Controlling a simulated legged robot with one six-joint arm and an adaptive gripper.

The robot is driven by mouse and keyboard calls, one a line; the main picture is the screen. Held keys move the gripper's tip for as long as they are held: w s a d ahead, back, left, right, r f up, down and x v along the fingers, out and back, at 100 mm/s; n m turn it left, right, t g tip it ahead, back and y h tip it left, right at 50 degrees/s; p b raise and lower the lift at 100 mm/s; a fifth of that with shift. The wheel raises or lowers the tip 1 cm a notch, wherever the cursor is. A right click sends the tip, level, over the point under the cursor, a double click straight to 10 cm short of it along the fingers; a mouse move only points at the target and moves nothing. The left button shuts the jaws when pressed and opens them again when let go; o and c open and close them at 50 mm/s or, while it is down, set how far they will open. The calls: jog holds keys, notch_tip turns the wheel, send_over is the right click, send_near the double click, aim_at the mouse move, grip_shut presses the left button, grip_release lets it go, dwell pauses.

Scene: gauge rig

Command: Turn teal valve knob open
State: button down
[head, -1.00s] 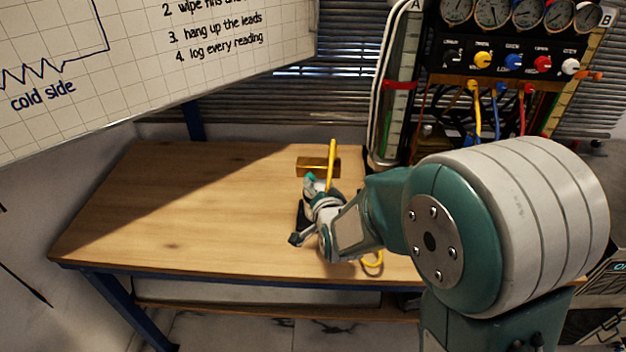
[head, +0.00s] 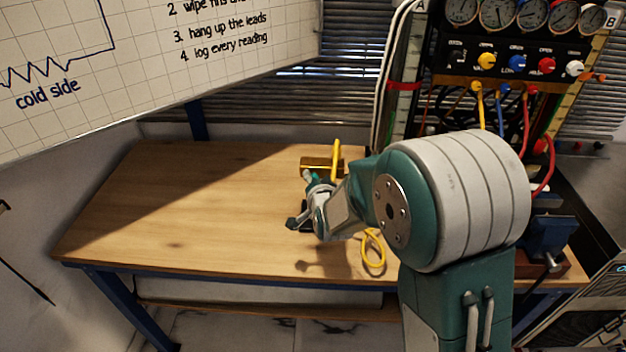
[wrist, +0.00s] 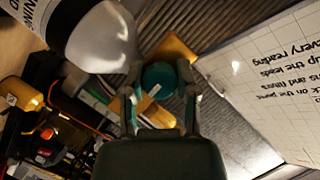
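A round teal knob (wrist: 159,78) shows in the wrist view in front of a brass-coloured block. My gripper (wrist: 159,72) has its two fingers spread, one on each side of the knob. I cannot tell whether they touch it. In the head view the brass block (head: 318,164) stands toward the back of the wooden bench, with a yellow bar (head: 336,158) rising from it. My gripper (head: 299,198) is in front of the block, partly hidden by my own wrist. The knob cannot be told apart from my teal gripper parts there.
The wooden bench (head: 175,215) is clear on its left. A gauge panel (head: 515,60) with coloured knobs and hanging leads stands at the back right. A whiteboard (head: 150,60) overhangs the left, and a blue vise (head: 548,236) sits at right.

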jog(key=shift+f+n, duration=0.1)
jog(key=shift+n, duration=0.2)
jog(key=n+h, duration=0.2)
jog(key=shift+a+n+g, duration=0.1)
jog(key=shift+n+g, duration=0.2)
jog(key=n+h, duration=0.2)
jog(key=n, duration=0.1)
jog(key=shift+f, duration=0.1)
jog(key=n+h, duration=0.2)
jog(key=n, duration=0.1)
jog(key=n+h, duration=0.2)
jog(key=n, duration=0.1)
dwell(0.4)
dwell(0.5)
jog(key=shift+c, duration=1.8)
grip_release()
jog(key=shift+a, duration=0.15)
